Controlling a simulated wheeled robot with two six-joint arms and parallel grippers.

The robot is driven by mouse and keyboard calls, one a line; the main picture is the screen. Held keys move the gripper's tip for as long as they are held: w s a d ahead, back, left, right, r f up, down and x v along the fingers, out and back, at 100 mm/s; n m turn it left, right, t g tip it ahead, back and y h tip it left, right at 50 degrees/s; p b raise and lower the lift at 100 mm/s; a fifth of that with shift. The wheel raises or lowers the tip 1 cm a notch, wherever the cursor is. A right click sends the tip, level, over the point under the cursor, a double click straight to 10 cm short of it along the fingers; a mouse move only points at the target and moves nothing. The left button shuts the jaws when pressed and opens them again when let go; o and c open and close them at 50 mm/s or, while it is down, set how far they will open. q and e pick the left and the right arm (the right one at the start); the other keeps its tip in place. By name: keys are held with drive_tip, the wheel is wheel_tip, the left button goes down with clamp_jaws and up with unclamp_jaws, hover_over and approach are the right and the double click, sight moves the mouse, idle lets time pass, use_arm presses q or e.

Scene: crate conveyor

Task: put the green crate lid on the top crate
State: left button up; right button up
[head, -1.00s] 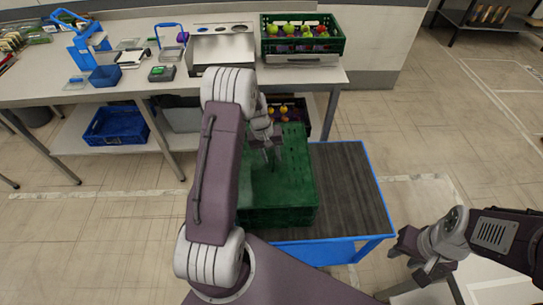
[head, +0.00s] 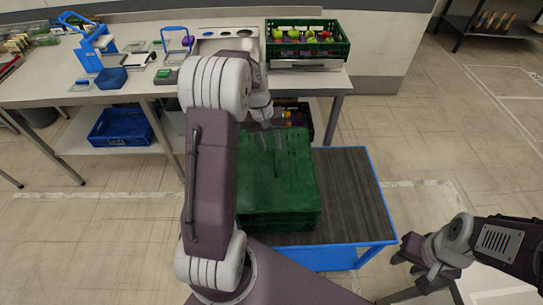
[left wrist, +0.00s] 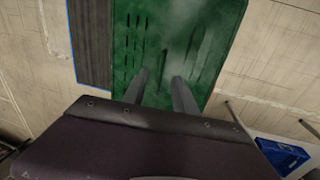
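The green crate lid (head: 297,165) lies flat on top of the green crate (head: 285,222), covering its opening; the seam between them is hard to make out. The slotted lid also fills the middle of the left wrist view (left wrist: 195,30). My left gripper (head: 268,143) is above the lid toward its far side. Its two fingers are apart with nothing between them, as the left wrist view also shows (left wrist: 161,80). My right gripper (head: 412,268) is at the lower right, away from the crate, with its fingers apart and empty. My left arm hides the crate's left side.
The crate stands on a conveyor with a dark belt (head: 352,190) and blue frame; its right part is clear. Behind is a workbench (head: 150,98) with a green fruit crate (head: 342,46). A blue crate (head: 120,128) sits on its lower shelf. A white surface (head: 500,285) is at lower right.

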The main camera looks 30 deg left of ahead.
use_arm(q)
drive_tip(key=s+d+f+m, duration=0.1)
drive_tip(key=s+d+m, duration=0.1)
drive_tip(key=s+d, duration=0.3)
drive_tip(key=s+d+m+y, duration=0.1)
drive_tip(key=s+d+m, duration=0.2)
drive_tip(key=s+d, duration=0.3)
drive_tip(key=s, duration=0.5)
drive_tip(key=shift+d+f+m, duration=0.2)
drive_tip(key=shift+f+m, duration=0.1)
drive_tip(key=shift+f, duration=0.05)
